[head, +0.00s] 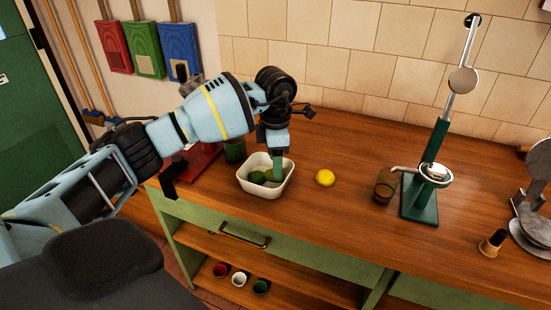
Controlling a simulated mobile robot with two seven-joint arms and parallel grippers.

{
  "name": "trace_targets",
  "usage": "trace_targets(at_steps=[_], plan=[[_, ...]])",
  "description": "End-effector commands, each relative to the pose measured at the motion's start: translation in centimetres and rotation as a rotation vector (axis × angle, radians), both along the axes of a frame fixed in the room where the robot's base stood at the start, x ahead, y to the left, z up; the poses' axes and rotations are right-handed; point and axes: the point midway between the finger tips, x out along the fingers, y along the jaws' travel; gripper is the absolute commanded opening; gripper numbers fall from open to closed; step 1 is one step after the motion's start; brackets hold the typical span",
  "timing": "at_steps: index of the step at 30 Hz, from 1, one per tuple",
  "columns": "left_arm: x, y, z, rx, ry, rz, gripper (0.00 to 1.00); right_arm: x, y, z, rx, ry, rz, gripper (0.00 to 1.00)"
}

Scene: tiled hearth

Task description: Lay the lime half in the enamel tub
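The enamel tub (283,187), white and square with rounded corners, stands on the wooden counter near its front left. Rounded green pieces, lime-like (257,178), lie inside it; I cannot tell which is the lime half or whether one is cut. My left gripper (277,174) points down into the tub, its green finger beside the green pieces. The fingers overlap in this view, so I cannot tell whether they are open or shut on a piece. My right gripper is not in view.
A yellow lemon (325,178) lies right of the tub. A dark green cup (235,150) stands behind it, left. A brown glass (385,187) and a green lever press (425,190) stand further right. The counter between lemon and glass is clear.

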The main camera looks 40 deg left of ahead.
Motion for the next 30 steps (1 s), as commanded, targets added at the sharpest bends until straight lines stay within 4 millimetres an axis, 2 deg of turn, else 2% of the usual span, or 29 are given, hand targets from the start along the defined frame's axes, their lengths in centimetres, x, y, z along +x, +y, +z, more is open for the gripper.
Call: trace_targets(at_steps=[1,3,14,24,30], plan=[[0.0,0.0,0.0,0.0,0.0,0.0,0.63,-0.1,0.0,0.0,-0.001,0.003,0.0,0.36],[0.0,0.0,0.0,0.0,0.0,0.0,0.72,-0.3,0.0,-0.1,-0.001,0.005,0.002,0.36],[0.0,0.0,0.5,0.0,-0.001,0.0,0.73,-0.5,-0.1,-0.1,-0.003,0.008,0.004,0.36],[0.0,0.0,5.5,0.0,-0.003,0.0,0.73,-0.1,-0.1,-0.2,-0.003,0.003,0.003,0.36],[0.0,0.0,7.5,0.0,0.0,0.0,0.73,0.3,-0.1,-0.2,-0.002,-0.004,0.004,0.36]])
